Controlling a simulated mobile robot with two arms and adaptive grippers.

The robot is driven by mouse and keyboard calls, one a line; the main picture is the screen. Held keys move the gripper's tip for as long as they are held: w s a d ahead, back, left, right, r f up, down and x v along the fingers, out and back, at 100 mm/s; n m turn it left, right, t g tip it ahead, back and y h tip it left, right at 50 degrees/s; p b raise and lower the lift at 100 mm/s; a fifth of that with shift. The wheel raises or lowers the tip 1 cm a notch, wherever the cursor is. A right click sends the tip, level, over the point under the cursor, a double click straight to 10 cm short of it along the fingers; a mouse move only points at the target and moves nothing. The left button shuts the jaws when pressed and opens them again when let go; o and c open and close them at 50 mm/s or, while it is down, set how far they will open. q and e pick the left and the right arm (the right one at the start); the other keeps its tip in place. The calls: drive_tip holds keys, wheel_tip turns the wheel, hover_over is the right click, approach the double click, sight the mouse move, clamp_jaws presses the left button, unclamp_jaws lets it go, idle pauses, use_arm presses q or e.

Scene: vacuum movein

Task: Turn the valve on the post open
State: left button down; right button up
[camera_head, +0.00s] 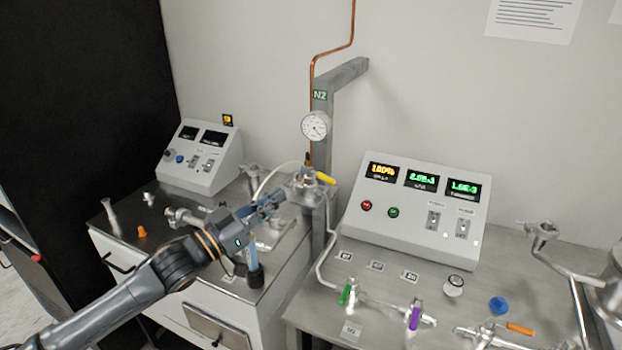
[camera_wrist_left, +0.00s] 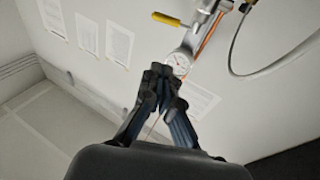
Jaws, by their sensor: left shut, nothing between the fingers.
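The grey post (camera_head: 322,100) stands behind the benches, with an N2 label near its top. Its valve has a yellow handle (camera_head: 325,178), which sticks out to the right of a metal body (camera_head: 304,180). The yellow handle also shows at the top of the left wrist view (camera_wrist_left: 167,19). My left gripper (camera_head: 281,194) is shut and empty, just left of the valve and a little lower in the picture. In the left wrist view its closed fingertips (camera_wrist_left: 161,72) overlap the lower edge of the gauge and sit below the handle. I cannot tell whether they touch anything. My right gripper is out of view.
A round gauge (camera_head: 315,125) and a copper pipe (camera_head: 312,75) are on the post. A control box (camera_head: 410,240) stands right of it, a smaller box (camera_head: 200,172) at left.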

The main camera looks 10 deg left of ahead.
sight(328, 179)
use_arm(q)
drive_tip(key=w+d+p, duration=0.1)
drive_tip(key=w+d, duration=0.1)
drive_tip(key=w, duration=0.1)
drive_tip(key=w+d+p, duration=0.1)
drive_tip(key=w+d, duration=0.1)
drive_tip(key=w, duration=0.1)
drive_tip(key=w+d+p, duration=0.1)
drive_tip(key=w+d, duration=0.1)
drive_tip(key=w, duration=0.1)
drive_tip(key=shift+d+f+p, duration=0.2)
drive_tip(key=shift+f+p, duration=0.15)
drive_tip(key=shift+w+d+f+b, duration=0.1)
drive_tip(key=shift+w+d+b, duration=0.2)
drive_tip(key=shift+d, duration=0.25)
drive_tip(key=shift+w+d+b, duration=0.2)
drive_tip(key=shift+d+b, duration=0.15)
drive_tip(key=shift+d, duration=0.2)
drive_tip(key=shift+w+d, duration=0.15)
